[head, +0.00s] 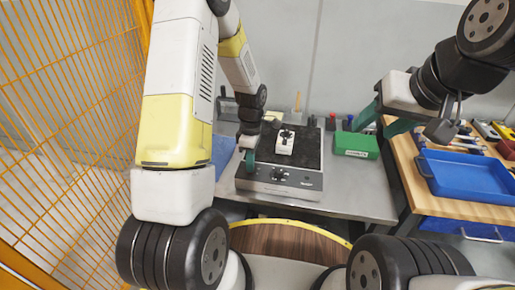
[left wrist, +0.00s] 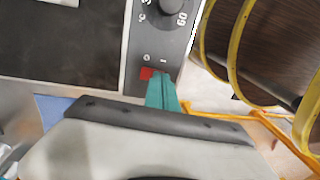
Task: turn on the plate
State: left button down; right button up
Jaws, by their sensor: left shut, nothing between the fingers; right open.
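The plate is a grey hot plate with a black top (head: 309,150) and a front control panel (head: 300,184). The left wrist view shows its black top (left wrist: 60,45), a dark knob (left wrist: 170,12) and a red switch (left wrist: 147,73) beside the marks 0 and I. My left gripper (head: 250,160) is shut and empty, at the panel's left end. Its teal fingertips (left wrist: 162,78) are right at the switch and hide part of it. I cannot tell whether they press it. My right gripper (head: 384,119) is open and empty, up to the right.
A small white object (head: 285,142) sits on the black top. A green box (head: 356,145) stands right of the plate on the steel table (head: 350,198). A blue tray (head: 468,176) is on the wooden bench. An orange mesh fence (head: 60,110) is at left.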

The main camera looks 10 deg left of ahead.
pick_arm(q)
jog(key=shift+s+f, duration=0.15)
jog(key=shift+f, duration=0.05)
dwell(0.3)
jog(key=shift+w+r, duration=0.1)
jog(key=shift+w, duration=0.8)
jog(key=shift+r, duration=0.1)
